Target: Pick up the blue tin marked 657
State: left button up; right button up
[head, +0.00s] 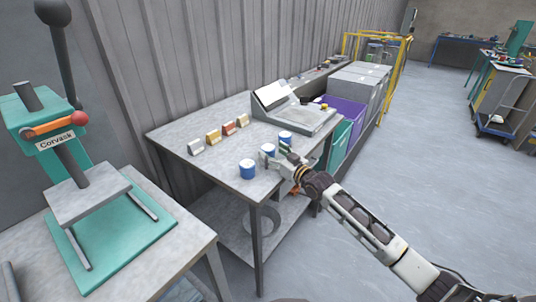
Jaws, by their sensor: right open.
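Three blue tins with pale tops stand near the front right edge of the grey table (188,142). The nearest tin (247,169) stands clear of the gripper. The middle tin (267,150) is right beside my right gripper (279,156), partly covered by it. The far tin (285,137) stands just behind the gripper. No number can be read on any tin, so I cannot tell which is 657. My right gripper is open at the table's right edge; I cannot tell whether its fingers touch or surround the middle tin. My left gripper is not in view.
Several small coloured blocks (213,136) stand in a row at the table's back. A grey scale-like device (295,110) sits at the far end. A green press (85,190) stands on the left bench. Open floor lies right.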

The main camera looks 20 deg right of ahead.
aim_at(271, 149)
jog(key=shift+w+a, duration=0.2)
jog(key=shift+w, duration=0.35)
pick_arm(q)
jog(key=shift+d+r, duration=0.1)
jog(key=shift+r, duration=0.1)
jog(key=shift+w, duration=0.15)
pick_arm(e)
jog(key=shift+c, duration=0.4)
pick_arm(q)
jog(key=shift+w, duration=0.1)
pick_arm(e)
jog(key=c, duration=1.1)
jog(key=shift+r, duration=0.1)
jog(key=shift+r, duration=0.8)
notch_tip(271, 149, up, 8)
jog(key=shift+f+p, duration=0.2)
jog(key=shift+p, duration=0.5)
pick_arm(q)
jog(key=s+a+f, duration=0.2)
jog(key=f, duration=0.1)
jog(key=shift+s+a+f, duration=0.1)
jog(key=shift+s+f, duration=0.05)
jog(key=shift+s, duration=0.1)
pick_arm(e)
jog(key=shift+r, duration=0.4)
